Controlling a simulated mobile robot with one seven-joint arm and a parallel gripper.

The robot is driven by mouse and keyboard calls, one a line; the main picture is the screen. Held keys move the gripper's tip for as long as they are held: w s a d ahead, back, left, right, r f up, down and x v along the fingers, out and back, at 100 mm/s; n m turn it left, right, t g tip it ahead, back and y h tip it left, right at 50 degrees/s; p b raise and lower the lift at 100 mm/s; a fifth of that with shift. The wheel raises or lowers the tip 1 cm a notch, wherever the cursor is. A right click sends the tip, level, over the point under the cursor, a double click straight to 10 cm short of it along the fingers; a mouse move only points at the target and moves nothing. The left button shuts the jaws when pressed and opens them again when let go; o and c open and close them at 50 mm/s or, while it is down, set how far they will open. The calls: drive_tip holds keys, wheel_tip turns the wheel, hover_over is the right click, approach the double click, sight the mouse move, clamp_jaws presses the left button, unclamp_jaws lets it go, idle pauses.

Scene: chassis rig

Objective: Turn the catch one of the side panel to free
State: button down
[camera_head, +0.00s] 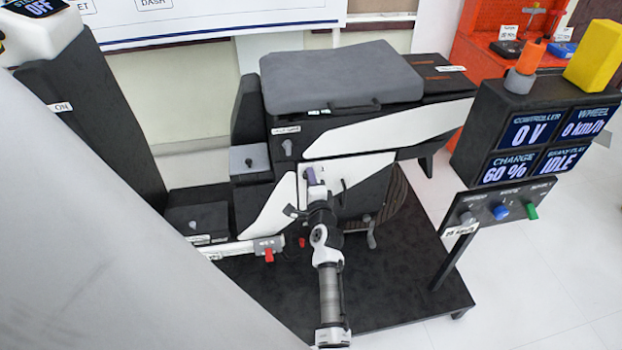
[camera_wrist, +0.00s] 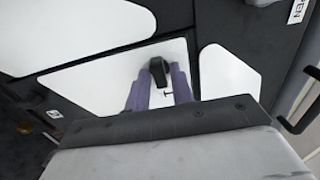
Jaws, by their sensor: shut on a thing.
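The white side panel (camera_head: 372,168) is set into the black side of the chassis. In the wrist view it is the middle white plate (camera_wrist: 110,78). A black knob-like catch (camera_wrist: 157,68) sits on this panel. A small dark mark lies beside it. My gripper (camera_head: 314,178) reaches the panel from the front. Its purple fingers stand on either side of the catch in the wrist view (camera_wrist: 160,88) and are shut on it. In the head view my fingers and wrist hide the catch. The label by the catch cannot be read.
A grey seat (camera_head: 340,78) tops the chassis. A red-handled part (camera_head: 268,254) is low at left. A display block (camera_head: 545,130) and a control panel (camera_head: 500,208) with coloured knobs stand to the right. The black platform (camera_head: 410,275) has clear room at front right.

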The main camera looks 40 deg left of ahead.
drive_tip(key=c, duration=1.4)
unclamp_jaws()
drive_tip(key=shift+c, duration=0.2)
drive_tip(key=b+v, duration=0.3)
drive_tip(key=v, duration=1)
drive_tip(key=shift+s+d, duration=0.25)
drive_tip(key=shift+s, duration=0.05)
drive_tip(key=shift+r, duration=0.1)
